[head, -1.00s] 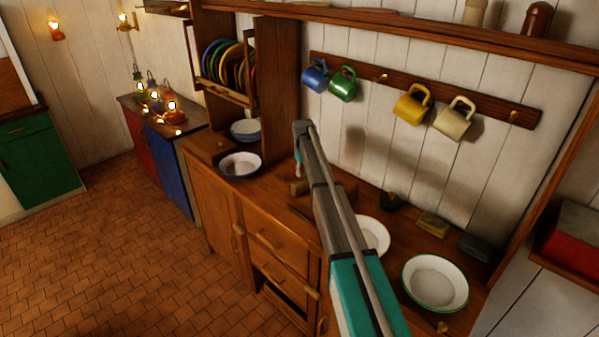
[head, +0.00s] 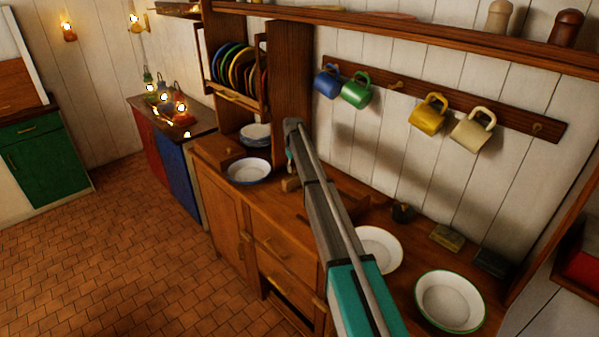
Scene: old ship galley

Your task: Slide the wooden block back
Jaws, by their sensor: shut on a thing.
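A small light-brown wooden block (head: 290,184) is on the wooden counter, right of the blue-rimmed bowl and just left of my arm. My arm reaches in from the bottom and its far end hangs down over the block. My gripper (head: 291,172) is small and dark here, and its fingers are mostly hidden by my own arm. It is low at the block and shut on it. The arm also covers the counter just right of the block.
A blue-rimmed bowl (head: 249,171) stands left of the block. A white plate (head: 379,250) and a green-rimmed bowl (head: 451,302) are at the right front. Mugs, such as the green mug (head: 356,90), hang from a wall rail (head: 395,86).

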